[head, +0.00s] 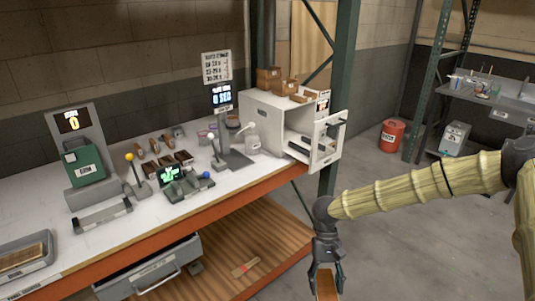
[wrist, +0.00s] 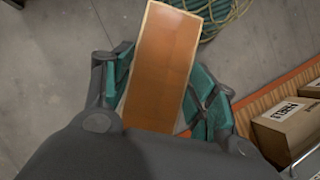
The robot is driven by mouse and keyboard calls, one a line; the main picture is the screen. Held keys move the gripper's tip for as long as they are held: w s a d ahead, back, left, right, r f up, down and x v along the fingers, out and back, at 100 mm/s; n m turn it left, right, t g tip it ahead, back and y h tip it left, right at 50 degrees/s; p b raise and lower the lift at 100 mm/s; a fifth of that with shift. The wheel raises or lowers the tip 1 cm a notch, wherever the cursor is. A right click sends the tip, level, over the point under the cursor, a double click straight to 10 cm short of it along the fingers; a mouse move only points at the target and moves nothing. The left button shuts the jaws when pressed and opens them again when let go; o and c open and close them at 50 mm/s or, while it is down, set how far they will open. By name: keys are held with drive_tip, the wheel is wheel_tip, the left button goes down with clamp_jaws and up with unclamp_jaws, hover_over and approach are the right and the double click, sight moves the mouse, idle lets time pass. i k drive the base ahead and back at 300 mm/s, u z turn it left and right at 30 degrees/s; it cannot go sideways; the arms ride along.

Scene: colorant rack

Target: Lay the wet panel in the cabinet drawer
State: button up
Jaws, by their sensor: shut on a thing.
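My gripper (head: 326,272) hangs low at the bottom of the head view, in front of the bench and out over the floor. It is shut on an orange-brown panel (head: 326,290), whose lower end is cut off there. In the wrist view the panel (wrist: 165,50) is a flat strip with a pale edge, held between the teal finger pads of my gripper (wrist: 160,85). The white cabinet (head: 263,113) stands at the bench's right end.
The white bench (head: 120,205) carries a green machine (head: 83,162), a stand with a screen (head: 222,97) and small tools. A grey drawer (head: 155,275) sticks out under it. A green post (head: 340,80) stands behind the cabinet. Cardboard boxes (wrist: 290,128) and a coiled hose (wrist: 220,12) show in the wrist view.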

sight(307, 144)
drive_tip(key=i, duration=1)
drive_tip(key=u, duration=0.05)
